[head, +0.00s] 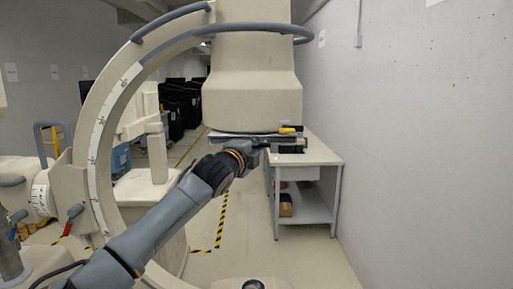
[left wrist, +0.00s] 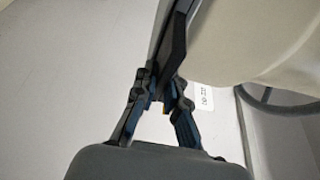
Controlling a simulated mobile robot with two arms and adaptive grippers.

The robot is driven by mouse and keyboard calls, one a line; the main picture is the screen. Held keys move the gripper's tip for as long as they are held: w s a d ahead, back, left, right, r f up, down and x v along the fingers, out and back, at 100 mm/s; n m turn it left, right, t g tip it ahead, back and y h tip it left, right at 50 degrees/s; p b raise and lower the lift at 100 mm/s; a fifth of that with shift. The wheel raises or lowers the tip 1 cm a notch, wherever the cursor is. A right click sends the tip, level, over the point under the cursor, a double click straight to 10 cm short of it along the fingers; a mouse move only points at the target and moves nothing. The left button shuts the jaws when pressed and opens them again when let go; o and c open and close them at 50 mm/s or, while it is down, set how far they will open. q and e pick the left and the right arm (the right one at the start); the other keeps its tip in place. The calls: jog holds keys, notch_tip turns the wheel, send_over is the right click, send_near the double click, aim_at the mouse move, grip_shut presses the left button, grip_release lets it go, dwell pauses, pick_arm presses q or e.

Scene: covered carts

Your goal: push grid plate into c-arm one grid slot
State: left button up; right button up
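The c-arm (head: 108,97) is a large beige ring with a blocky detector housing (head: 250,85) at its upper end. The grid plate (head: 232,134) is a thin, flat dark plate right under the housing's lower face. How far it sits in the slot cannot be made out. My left gripper (head: 262,146) is at the plate's underside, near its front edge. In the left wrist view its fingers (left wrist: 160,92) are closed around a dark bar-like part of the grid plate (left wrist: 172,45), beside the beige housing (left wrist: 245,40). My right gripper is not in view.
A light table with a lower shelf (head: 312,152) stands behind the housing, with a yellow item (head: 288,130) showing near the plate's right end. A grey wall (head: 420,120) runs along the right. Open floor with yellow-black tape (head: 222,222) lies below.

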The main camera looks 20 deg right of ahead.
pick_arm(q)
jog(key=o, duration=0.5)
jog(key=shift+s+r, duration=0.1)
jog(key=shift+c, duration=0.2)
jog(key=v, duration=1.2)
